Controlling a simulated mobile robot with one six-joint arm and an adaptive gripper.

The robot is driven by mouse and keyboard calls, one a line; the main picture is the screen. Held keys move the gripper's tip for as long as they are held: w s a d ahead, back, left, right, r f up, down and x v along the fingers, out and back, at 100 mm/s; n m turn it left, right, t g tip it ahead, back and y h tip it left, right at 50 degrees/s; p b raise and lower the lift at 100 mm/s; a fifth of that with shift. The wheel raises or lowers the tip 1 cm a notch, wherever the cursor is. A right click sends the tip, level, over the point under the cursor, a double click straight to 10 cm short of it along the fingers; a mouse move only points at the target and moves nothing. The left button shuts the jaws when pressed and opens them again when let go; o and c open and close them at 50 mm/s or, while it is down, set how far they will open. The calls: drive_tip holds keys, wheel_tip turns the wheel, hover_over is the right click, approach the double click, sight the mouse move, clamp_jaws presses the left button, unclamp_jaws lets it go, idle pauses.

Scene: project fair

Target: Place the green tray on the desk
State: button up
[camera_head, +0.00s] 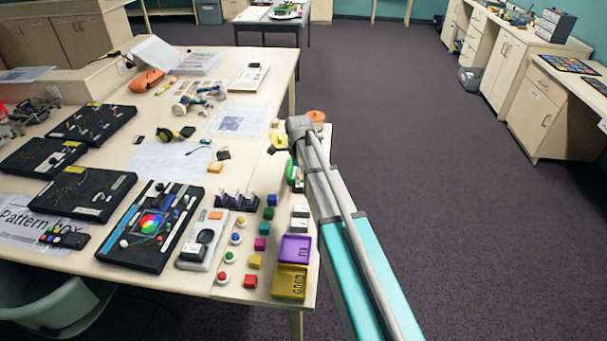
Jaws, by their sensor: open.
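A green object (291,172), which may be the green tray, shows at the right edge of the near desk (262,178). It is mostly hidden behind my arm, so its full shape cannot be made out. Another green item (285,11) lies on the dark table at the back; it is too small to tell what it is. My arm reaches up from the lower right, and its far end is over the desk's right edge. My gripper's fingers cannot be made out.
A purple tray (294,248) and a yellow tray (290,282) lie at the desk's front right corner. Coloured buttons (237,238) and black boards (153,224) crowd the desk's front. Open carpet (430,190) lies to the right, with white cabinets (535,108) beyond.

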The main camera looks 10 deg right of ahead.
sight(290, 182)
drive_tip(key=shift+f, duration=0.1)
drive_tip(key=shift+w+f+b, duration=0.15)
drive_tip(key=shift+f+b, duration=2.4)
drive_tip(key=shift+b, duration=0.05)
drive_tip(key=shift+c, duration=0.3)
clamp_jaws()
